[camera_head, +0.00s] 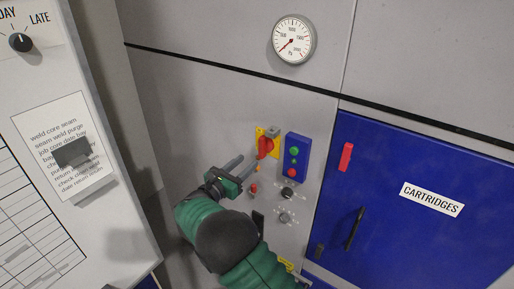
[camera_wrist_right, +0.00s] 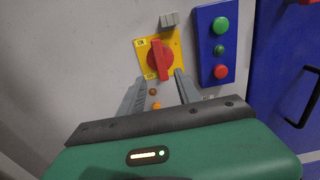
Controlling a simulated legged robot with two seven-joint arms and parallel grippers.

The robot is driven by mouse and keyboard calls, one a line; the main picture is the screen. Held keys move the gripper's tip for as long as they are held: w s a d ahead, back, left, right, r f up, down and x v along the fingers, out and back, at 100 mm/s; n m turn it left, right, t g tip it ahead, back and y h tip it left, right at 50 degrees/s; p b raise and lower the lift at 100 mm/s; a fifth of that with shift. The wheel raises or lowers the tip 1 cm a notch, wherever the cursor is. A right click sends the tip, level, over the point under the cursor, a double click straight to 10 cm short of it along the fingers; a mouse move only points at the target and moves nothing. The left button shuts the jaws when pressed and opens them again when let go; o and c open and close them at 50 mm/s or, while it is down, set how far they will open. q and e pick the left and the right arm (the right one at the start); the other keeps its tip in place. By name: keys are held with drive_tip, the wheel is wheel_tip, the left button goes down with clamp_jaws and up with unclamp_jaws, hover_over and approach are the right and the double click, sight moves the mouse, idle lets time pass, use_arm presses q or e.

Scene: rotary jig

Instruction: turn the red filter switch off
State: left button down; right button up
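The red filter switch (camera_head: 265,147) is a red rotary handle on a yellow square plate, mounted on the grey panel. In the right wrist view the switch (camera_wrist_right: 160,60) has its handle roughly upright, and small dark labels stand on the plate's left side, too small to read surely. My right gripper (camera_head: 246,163) is open, its two fingers pointing at the panel just below and left of the switch. In the right wrist view the gripper's (camera_wrist_right: 157,88) fingers are spread below the handle with nothing between them. Contact with the plate cannot be told. My left gripper is not in view.
A blue button box (camera_head: 295,157) with green and red buttons sits close right of the switch. A grey block (camera_wrist_right: 169,19) is just above it. Small knobs (camera_head: 288,193) and lamps lie below. A blue cartridges door (camera_head: 420,240) with a black handle is at right.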

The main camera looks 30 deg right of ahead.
sight(260, 151)
drive_tip(key=p+x, duration=0.2)
drive_tip(key=x, duration=0.5)
drive_tip(key=shift+d, duration=0.35)
drive_tip(key=shift+s+d+r, duration=0.1)
drive_tip(key=shift+s+r, duration=0.05)
drive_tip(key=shift+s, duration=0.05)
drive_tip(key=shift+w+a, duration=0.2)
drive_tip(key=shift+a, duration=0.05)
drive_tip(key=shift+w, duration=0.2)
drive_tip(key=shift+c, duration=2.4)
drive_tip(key=shift+s, duration=0.1)
drive_tip(key=shift+c, duration=1.2)
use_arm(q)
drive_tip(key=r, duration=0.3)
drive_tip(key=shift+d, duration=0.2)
use_arm(e)
drive_tip(key=shift+s+d, duration=0.1)
drive_tip(key=shift+d, duration=0.1)
clamp_jaws()
